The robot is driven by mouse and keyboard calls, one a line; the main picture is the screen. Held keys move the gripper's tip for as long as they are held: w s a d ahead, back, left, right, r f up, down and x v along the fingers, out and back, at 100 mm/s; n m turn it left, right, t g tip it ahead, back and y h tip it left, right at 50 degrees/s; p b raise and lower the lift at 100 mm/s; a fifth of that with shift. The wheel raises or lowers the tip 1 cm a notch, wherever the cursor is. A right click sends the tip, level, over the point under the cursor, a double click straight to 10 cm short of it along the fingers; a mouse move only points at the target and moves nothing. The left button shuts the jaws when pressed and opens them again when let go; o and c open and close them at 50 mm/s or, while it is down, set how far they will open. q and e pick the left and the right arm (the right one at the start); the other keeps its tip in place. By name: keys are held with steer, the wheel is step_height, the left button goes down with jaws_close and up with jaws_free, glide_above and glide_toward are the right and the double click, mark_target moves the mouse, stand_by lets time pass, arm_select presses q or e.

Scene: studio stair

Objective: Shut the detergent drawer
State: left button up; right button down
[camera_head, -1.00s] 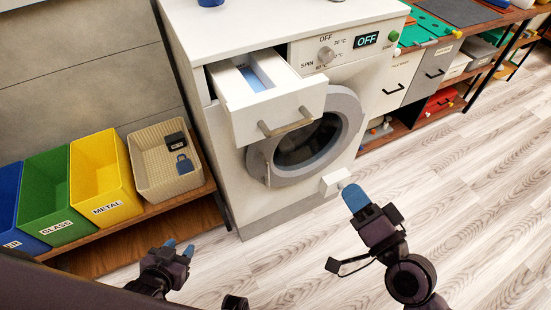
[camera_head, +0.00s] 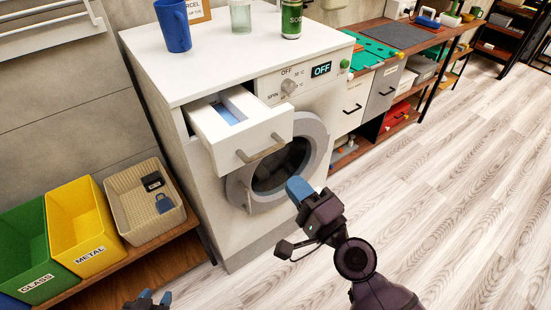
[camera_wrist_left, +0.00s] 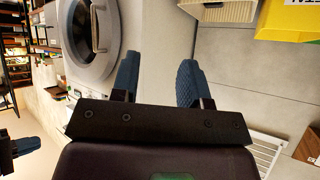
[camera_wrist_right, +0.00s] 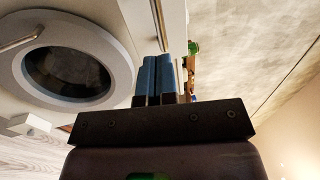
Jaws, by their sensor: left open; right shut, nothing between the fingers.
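The detergent drawer (camera_head: 235,125) stands pulled out from the upper left of the white washing machine (camera_head: 290,100). A bar handle (camera_head: 263,149) runs across its front, and a blue part shows inside. My right gripper (camera_head: 299,189) is shut and empty, in front of the round door (camera_head: 280,165), below and to the right of the drawer handle. In the right wrist view its fingers (camera_wrist_right: 159,78) are together, beside the door. My left gripper (camera_head: 154,298) is open and low at the bottom edge of the head view, away from the drawer; its fingers (camera_wrist_left: 158,82) are apart with nothing between them.
A blue mug (camera_head: 173,25), a glass (camera_head: 241,16) and a green can (camera_head: 292,19) stand on the machine top. A beige basket (camera_head: 145,235), a yellow bin (camera_head: 80,240) and a green bin (camera_head: 25,255) sit on a low wooden shelf at left. The floor at right is clear.

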steer(key=p+x, duration=0.1)
steer(key=x, duration=0.4)
steer(key=shift+w+a+r, duration=0.15)
steer(key=shift+w+a, duration=0.05)
arm_select(q)
steer(key=shift+s+a+r, duration=0.15)
steer(key=shift+s+r, duration=0.1)
steer(key=shift+r, duration=0.2)
arm_select(e)
steer(key=shift+x, duration=0.8)
arm_select(q)
steer(key=shift+w+r, duration=0.15)
